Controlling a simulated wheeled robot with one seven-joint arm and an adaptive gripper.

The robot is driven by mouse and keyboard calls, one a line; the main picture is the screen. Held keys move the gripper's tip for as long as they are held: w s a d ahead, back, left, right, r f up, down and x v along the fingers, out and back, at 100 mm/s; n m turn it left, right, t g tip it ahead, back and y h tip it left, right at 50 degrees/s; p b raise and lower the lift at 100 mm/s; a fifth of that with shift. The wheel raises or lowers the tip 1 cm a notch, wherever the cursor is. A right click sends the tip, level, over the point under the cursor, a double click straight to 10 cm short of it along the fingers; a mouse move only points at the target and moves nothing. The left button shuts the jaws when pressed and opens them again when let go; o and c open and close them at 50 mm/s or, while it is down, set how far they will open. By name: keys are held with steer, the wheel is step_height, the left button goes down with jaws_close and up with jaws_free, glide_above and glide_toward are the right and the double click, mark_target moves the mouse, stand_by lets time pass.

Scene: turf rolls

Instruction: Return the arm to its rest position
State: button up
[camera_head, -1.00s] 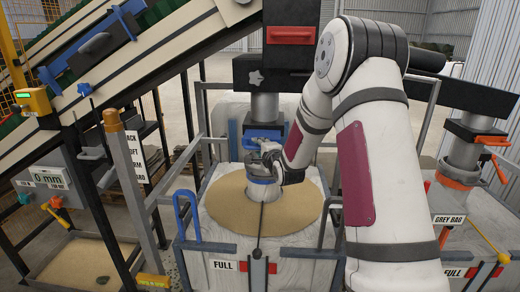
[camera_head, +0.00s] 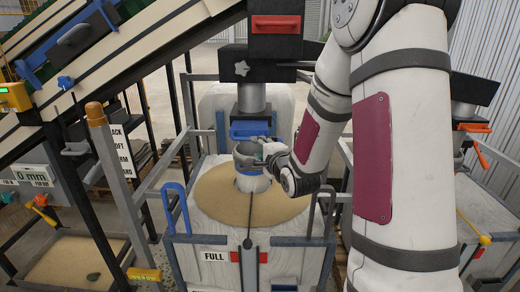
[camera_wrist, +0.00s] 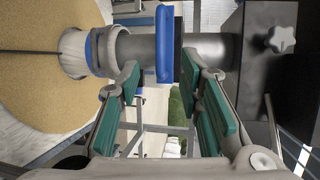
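My arm reaches in from the right in the head view. My gripper (camera_head: 268,149) is beside the grey spout just below a blue handle (camera_head: 250,130). In the wrist view my gripper (camera_wrist: 160,78) has its green pads spread apart with nothing held between them. The blue handle (camera_wrist: 164,45) shows just ahead of the fingertips, beside the grey spout tube (camera_wrist: 138,47). I cannot tell whether a finger touches the spout or handle. The spout leads down to the sand-coloured top (camera_head: 225,205) of a white bag marked FULL (camera_head: 215,254).
A metal frame with a blue hook (camera_head: 176,208) surrounds the bag. A sloping conveyor (camera_head: 100,65) and a post (camera_head: 112,170) stand on the left. An orange-handled valve (camera_head: 475,128) is on the right. A dark beam (camera_head: 228,68) crosses above the spout.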

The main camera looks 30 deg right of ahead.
stand_by(0.5)
steer(key=s+a+r+n+g, duration=0.3)
steer(key=s+a+r+n, duration=0.15)
steer(key=a+n, duration=0.2)
steer(key=s+a+r+n+g+y, duration=0.1)
steer(key=s+a+n, duration=0.3)
steer(key=s, duration=0.5)
steer(key=s+a+r+n+g+y, duration=0.1)
steer(key=s+a+n+g, duration=0.3)
steer(key=s, duration=0.5)
steer(key=s+a+r+n+g+y, duration=0.1)
steer(key=s+a+n, duration=0.3)
steer(key=s, duration=0.5)
steer(key=shift+s+a+r+n+g, duration=0.15)
steer(key=shift+a+r+n+g, duration=0.4)
steer(key=shift+n, duration=0.7)
steer(key=shift+d+r, duration=0.15)
